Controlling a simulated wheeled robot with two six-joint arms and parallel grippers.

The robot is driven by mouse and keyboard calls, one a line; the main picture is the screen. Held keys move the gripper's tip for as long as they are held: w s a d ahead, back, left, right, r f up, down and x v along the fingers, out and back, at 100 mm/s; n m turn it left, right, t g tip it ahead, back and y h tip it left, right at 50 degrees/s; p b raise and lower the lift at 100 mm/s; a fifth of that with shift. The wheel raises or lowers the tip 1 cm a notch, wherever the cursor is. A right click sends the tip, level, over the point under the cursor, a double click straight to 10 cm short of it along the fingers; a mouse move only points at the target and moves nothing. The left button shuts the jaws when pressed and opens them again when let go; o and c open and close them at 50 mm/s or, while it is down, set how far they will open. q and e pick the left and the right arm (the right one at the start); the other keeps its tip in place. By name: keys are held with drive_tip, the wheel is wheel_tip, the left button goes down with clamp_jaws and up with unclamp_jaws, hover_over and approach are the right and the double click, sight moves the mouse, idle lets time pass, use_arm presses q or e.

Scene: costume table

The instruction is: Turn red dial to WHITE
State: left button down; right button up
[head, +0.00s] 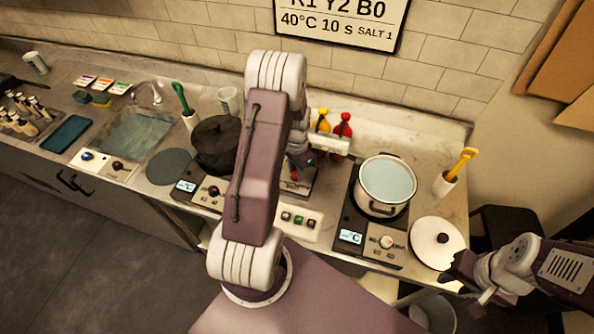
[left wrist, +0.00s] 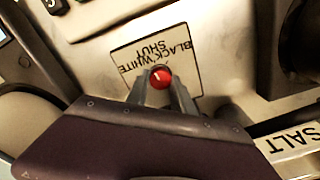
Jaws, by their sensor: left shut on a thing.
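The red dial (left wrist: 160,77) sits on a pale label plate (left wrist: 185,72) in the left wrist view. The plate carries the words BLACK, WHITE and SHUT, shown upside down. A small light mark shows on the dial, but I cannot tell which word it points at. My left gripper (left wrist: 161,90) is shut on the dial, with a finger on each side.
A pot of liquid (head: 387,181) stands on a hot plate right of the left gripper, with a lid (head: 437,243) nearby. A dark pot (head: 216,145) stands to the left. Yellow (head: 322,121) and red (head: 342,125) bottles stand behind. A SALT label (left wrist: 297,140) is close to the gripper.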

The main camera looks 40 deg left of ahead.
use_arm(q)
drive_tip(key=n, duration=0.6)
drive_tip(key=shift+n, duration=0.4)
idle(0.4)
drive_tip(key=c, duration=1.1)
unclamp_jaws()
drive_tip(key=shift+s, duration=0.1)
drive_tip(key=shift+r, duration=0.15)
